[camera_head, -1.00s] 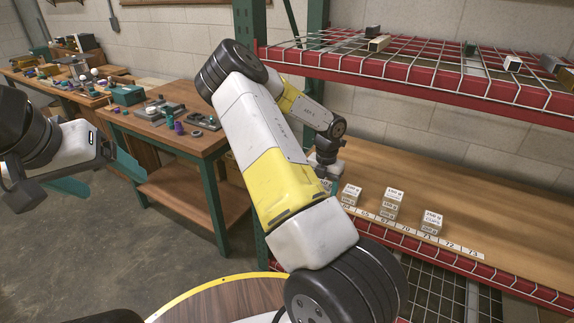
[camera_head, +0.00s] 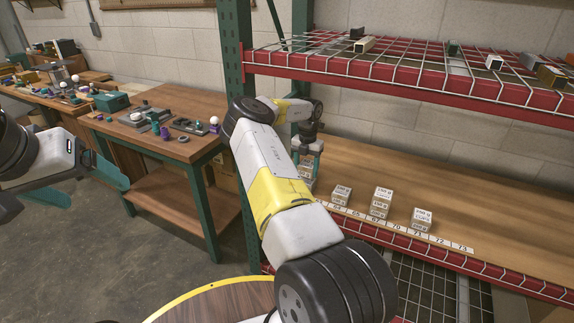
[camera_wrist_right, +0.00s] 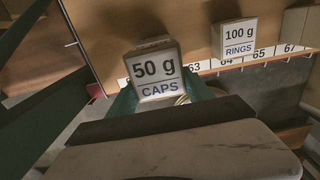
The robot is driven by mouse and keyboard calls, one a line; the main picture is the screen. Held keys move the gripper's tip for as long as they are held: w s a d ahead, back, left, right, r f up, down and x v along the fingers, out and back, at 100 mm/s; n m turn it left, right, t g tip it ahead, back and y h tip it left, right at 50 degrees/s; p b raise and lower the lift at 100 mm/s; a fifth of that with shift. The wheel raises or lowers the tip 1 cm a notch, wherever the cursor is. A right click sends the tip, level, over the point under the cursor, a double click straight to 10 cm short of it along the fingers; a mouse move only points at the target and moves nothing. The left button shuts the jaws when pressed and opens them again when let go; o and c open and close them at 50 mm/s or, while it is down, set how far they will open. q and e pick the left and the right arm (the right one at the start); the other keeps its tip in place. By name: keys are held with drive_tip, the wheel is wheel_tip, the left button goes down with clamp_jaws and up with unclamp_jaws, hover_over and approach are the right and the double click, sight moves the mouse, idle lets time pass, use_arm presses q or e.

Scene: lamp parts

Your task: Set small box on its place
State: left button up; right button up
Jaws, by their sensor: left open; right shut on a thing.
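My right gripper (camera_head: 309,158) is over the shelf's left end, shut on a small white box labelled "50 g CAPS" (camera_wrist_right: 157,72). In the head view the arm and fingers partly cover the boxes there, so I cannot tell whether the held box touches anything below. A number strip (camera_head: 400,228) runs along the shelf's front edge. My left gripper (camera_head: 108,175) is open and empty, away from the shelf at the left.
A "100 g RINGS" box (camera_wrist_right: 238,38) is beside the held box. A red-edged wire shelf (camera_head: 400,70) hangs above. A workbench (camera_head: 165,150) stands left.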

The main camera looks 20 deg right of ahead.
sight(306, 175)
drive_tip(key=shift+w+d+f, duration=0.1)
drive_tip(key=shift+w+f, duration=0.05)
drive_tip(key=shift+f, duration=1.6)
drive_tip(key=shift+f, duration=0.2)
drive_tip(key=o, duration=1.3)
drive_tip(key=shift+o, duration=0.2)
drive_tip(key=shift+r, duration=3.95)
